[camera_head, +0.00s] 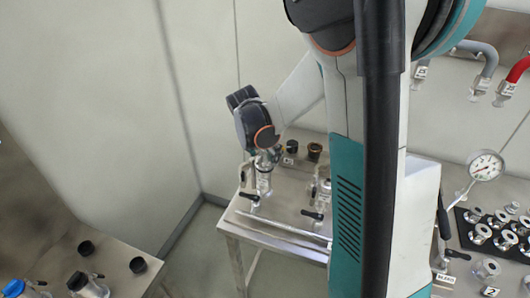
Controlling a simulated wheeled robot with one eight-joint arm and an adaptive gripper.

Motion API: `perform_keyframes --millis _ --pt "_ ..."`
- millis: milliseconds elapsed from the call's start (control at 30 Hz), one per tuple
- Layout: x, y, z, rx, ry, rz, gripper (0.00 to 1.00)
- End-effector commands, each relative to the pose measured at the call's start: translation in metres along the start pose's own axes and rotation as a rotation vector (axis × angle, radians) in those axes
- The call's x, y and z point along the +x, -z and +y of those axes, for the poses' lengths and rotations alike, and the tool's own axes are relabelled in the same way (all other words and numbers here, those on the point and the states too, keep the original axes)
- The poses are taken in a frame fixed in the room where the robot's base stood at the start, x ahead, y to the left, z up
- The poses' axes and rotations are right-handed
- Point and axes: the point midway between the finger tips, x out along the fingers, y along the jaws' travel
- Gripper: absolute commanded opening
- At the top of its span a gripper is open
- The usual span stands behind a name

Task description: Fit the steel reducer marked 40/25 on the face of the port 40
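My arm reaches down over the middle steel table (285,222), and its dark wrist ends just above a steel fitting with a white label (263,182). My gripper (271,155) is small and partly hidden by the wrist. I cannot tell its opening, or whether it holds or touches anything. A second steel fitting (322,190) stands to the right, partly behind my arm. Several steel pieces, possibly reducers, stand on a black mat (463,222) at the right. No 40/25 mark or port 40 label is readable, so I cannot tell which is which.
Two dark caps (314,151) (292,146) stand at the table's back. A gauge (486,166) rises at the right, below grey and red hoses (512,84). My arm hides the centre right.

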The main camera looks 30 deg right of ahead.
Motion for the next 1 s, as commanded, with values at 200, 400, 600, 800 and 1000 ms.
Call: perform_keyframes --millis 200,400,600,800,1000 --pt "0.0 0.0 0.0 0.0 0.0 0.0 0.64" --pt "-0.015 0.0 0.0 -0.001 0.0 0.0 0.64" --pt "-0.051 0.001 0.0 -0.002 0.0 0.0 0.64" --pt "-0.089 0.001 0.0 -0.001 0.0 0.0 0.64" --pt "-0.113 0.0 0.001 -0.001 0.0 0.0 0.64"
